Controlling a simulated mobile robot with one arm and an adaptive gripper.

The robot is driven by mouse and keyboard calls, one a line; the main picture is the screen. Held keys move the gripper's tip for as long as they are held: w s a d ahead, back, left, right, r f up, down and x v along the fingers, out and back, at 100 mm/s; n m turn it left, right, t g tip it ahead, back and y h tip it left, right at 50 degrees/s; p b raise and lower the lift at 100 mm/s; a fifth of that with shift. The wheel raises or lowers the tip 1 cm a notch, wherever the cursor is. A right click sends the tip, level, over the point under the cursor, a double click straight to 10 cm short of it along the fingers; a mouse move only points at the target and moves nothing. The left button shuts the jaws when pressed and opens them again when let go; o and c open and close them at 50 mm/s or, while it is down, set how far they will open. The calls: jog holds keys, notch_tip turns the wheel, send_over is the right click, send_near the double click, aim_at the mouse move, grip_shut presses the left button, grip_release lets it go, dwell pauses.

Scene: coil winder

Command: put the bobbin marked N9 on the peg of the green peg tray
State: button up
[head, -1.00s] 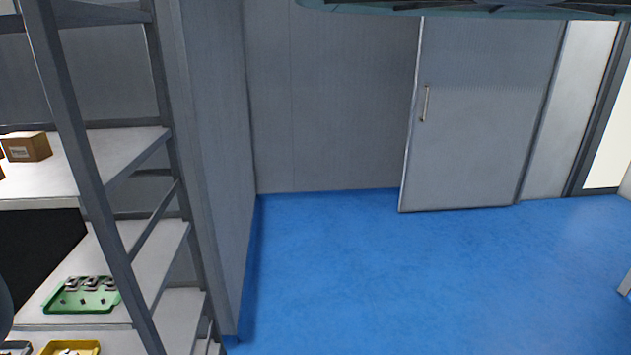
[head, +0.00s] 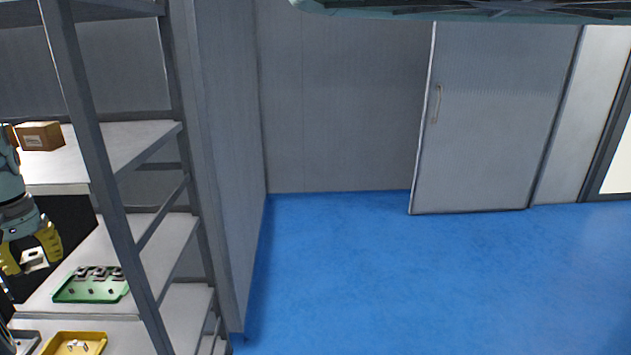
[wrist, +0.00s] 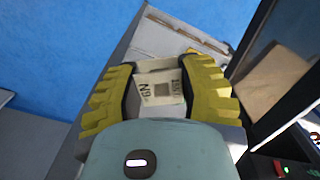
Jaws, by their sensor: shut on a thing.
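My gripper (head: 32,256) is at the left edge of the head view, its yellow fingers shut on a pale bobbin (head: 35,261). In the wrist view the bobbin (wrist: 160,90) sits between both fingers, its label turned sideways and appearing to read N9. The green peg tray (head: 92,296) is on a shelf, to the right of and a little lower in the picture than my gripper. Dark and silver bobbins stand along its back, and small pegs show along its front. The held bobbin is apart from the tray.
A rack post (head: 105,190) stands in front of the shelves, right beside the green tray. A yellow tray (head: 72,345) and a grey tray (head: 25,343) are on the shelf below. A cardboard box (head: 40,136) is on the shelf above. The blue floor (head: 380,280) is clear.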

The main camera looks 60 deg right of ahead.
jog(key=s+d+f+m+b, duration=0.1)
jog(key=d+f, duration=0.2)
jog(key=f, duration=0.3)
jog(key=s+d+f+m+b, duration=0.1)
jog(key=s+d+f+m, duration=0.1)
jog(key=d+f, duration=0.2)
notch_tip(320, 180, down, 3)
jog(key=shift+s+f+m, duration=0.1)
jog(key=shift+s+m, duration=0.05)
jog(key=shift+m, duration=0.15)
dwell(0.4)
jog(key=shift+d+f, duration=0.15)
jog(key=shift+f, duration=0.05)
jog(key=shift+s+d+f, duration=0.15)
jog(key=shift+s+f, duration=0.1)
jog(key=shift+f, duration=0.1)
dwell(0.3)
jog(key=shift+s+d+f+m+b, duration=0.1)
jog(key=shift+f+m+b, duration=0.1)
jog(key=shift+f, duration=0.3)
jog(key=shift+s+d+f+m+b, duration=0.1)
jog(key=shift+f+m+b, duration=0.1)
jog(key=shift+f, duration=0.25)
jog(key=shift+s+f, duration=0.1)
jog(key=shift+f, duration=0.15)
jog(key=shift+s+f, duration=0.15)
jog(key=shift+f, duration=0.15)
